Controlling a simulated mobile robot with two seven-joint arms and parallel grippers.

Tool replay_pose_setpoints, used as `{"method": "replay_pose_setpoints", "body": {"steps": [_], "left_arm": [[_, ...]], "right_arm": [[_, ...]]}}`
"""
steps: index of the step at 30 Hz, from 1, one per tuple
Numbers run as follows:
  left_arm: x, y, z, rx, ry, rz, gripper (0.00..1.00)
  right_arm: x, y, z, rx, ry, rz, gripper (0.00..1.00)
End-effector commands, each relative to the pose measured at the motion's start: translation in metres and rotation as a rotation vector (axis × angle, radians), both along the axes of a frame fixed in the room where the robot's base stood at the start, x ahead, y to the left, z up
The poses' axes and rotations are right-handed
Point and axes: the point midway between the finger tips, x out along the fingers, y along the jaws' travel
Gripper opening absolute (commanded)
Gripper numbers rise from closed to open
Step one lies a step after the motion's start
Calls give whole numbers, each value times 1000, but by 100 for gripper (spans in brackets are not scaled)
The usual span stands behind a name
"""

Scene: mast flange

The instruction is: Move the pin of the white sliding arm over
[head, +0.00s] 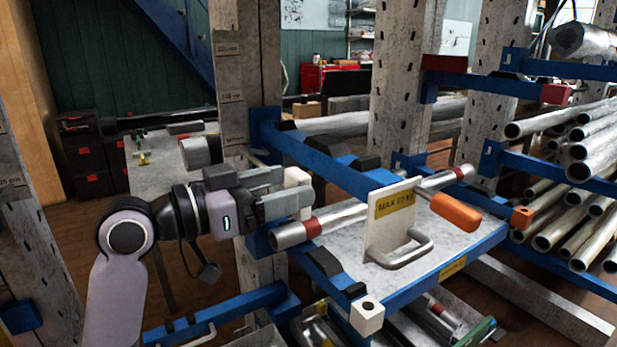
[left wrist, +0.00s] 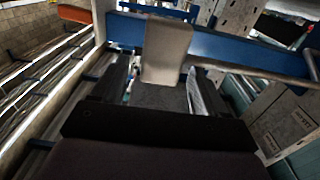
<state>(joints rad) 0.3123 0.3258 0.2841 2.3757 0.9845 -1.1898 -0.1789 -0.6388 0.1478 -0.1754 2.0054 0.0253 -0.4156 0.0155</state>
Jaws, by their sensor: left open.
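My left gripper (head: 303,189) comes in from the left at the mast, its two grey fingers pointing right and open. A white block (head: 297,177) shows at the fingertips, on a thin grey rod beside the blue arm. In the left wrist view the pale block (left wrist: 167,48) stands between the spread fingers, in front of a blue beam (left wrist: 215,45); whether they touch it is unclear. A lower blue arm ends in a white block with a hole (head: 367,315). I cannot tell surely which part is the named pin. My right gripper is not in view.
A steel tube (head: 290,235) with red bands lies right below the fingers. A white plate marked MAX (head: 390,222) with a grey handle and an orange grip (head: 455,211) stand to the right. Pipes (head: 590,150) fill the right rack. A perforated mast (head: 245,80) rises behind my gripper.

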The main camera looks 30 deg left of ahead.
Motion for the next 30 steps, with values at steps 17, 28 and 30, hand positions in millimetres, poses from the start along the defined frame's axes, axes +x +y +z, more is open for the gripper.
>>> {"method": "replay_pose_setpoints", "body": {"steps": [17,28,30], "left_arm": [[41,-24,0,0,0,1,73],[41,-23,0,0,0,1,0],[43,-20,-1,2,1,1,0]], "right_arm": [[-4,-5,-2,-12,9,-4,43],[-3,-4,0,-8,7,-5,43],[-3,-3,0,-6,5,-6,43]]}}
